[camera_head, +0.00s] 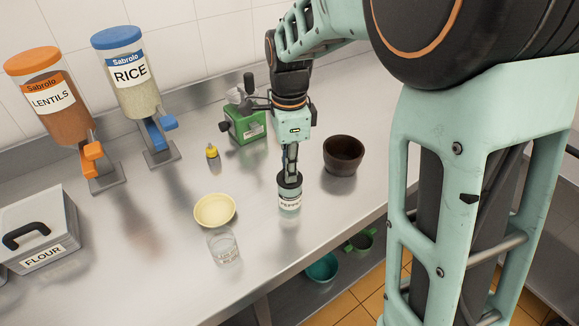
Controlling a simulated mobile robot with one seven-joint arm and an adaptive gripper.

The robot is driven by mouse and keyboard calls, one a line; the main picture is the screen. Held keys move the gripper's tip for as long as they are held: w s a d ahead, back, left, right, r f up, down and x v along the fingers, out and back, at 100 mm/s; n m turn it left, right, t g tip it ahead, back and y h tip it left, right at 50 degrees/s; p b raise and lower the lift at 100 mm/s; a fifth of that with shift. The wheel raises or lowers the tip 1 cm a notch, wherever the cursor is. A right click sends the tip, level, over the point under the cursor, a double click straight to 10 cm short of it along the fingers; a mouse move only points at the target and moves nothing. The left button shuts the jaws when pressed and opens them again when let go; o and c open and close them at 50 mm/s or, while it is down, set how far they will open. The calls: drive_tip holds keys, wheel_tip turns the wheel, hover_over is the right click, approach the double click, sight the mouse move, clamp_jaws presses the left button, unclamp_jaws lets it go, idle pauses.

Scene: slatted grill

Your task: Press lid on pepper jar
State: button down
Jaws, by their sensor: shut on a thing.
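The pepper jar (290,203) stands upright on the steel counter, with a label reading "PEPPER" on its front. A dark lid (289,181) sits at the top of the jar. My gripper (290,173) points straight down from above and is shut on the lid. The fingertips are at the lid, directly over the jar. Whether the lid is fully seated on the rim is too small to tell.
A dark brown bowl (343,155) stands close to the right. A yellow bowl (214,210) and a clear glass (224,247) stand to the left. A green box (245,125), a small yellow bottle (212,151), the rice dispenser (133,80), lentils dispenser (52,100) and flour bin (38,230) are farther off.

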drive_tip(key=shift+f, duration=0.15)
drive_tip(key=c, duration=1.9)
unclamp_jaws()
wheel_tip(320, 180, up, 12)
